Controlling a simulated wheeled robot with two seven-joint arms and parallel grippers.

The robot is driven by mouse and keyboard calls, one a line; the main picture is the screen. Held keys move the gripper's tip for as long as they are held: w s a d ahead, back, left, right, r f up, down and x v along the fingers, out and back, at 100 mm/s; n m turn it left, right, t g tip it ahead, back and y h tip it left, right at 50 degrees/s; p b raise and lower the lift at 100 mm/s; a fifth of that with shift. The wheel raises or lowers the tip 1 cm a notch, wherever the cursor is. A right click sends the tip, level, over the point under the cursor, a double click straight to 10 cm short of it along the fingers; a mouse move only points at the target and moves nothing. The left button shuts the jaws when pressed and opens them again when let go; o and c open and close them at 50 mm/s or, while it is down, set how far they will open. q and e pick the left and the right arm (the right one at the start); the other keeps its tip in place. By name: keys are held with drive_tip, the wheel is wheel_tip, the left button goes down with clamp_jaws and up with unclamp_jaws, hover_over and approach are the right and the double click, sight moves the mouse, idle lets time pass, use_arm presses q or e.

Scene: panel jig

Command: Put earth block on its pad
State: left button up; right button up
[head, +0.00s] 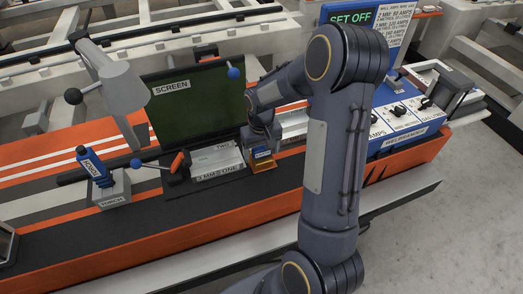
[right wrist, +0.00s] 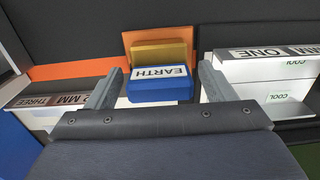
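The earth block (right wrist: 160,85) is blue with a white EARTH label, which reads upside down in the right wrist view. It also shows in the head view (head: 262,153), small and partly under my right gripper. A brass-coloured piece (right wrist: 162,52) and an orange surface (right wrist: 130,42) lie beside it; I cannot tell which is the pad. My right gripper (right wrist: 160,82) is open, with one finger on each side of the block and a narrow gap showing at both sides. In the head view the right gripper (head: 262,140) is mostly hidden. My left gripper is not in view.
White panels labelled ONE (right wrist: 270,68) and THREE (right wrist: 45,105) flank the block closely. A dark screen (head: 195,105) stands behind. The bench's dark front strip is clear.

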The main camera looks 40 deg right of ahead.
sight(261, 147)
drive_tip(key=shift+r, duration=0.3)
wheel_tip(261, 147, up, 11)
drive_tip(key=s+a+r+n+t+y, duration=0.1)
drive_tip(key=s+a+r+t+y, duration=0.1)
drive_tip(key=s+a, duration=0.5)
drive_tip(key=s+a+r+n+t+y, duration=0.1)
drive_tip(key=s+a+r+t, duration=0.1)
drive_tip(key=s+a, duration=0.6)
drive_tip(key=s+t, duration=0.1)
drive_tip(key=s, duration=0.3)
drive_tip(key=shift+s+a+r+t+y, duration=0.2)
drive_tip(key=shift+a+r+t+y, duration=0.1)
drive_tip(key=shift+y, duration=0.1)
drive_tip(key=shift+c, duration=0.2)
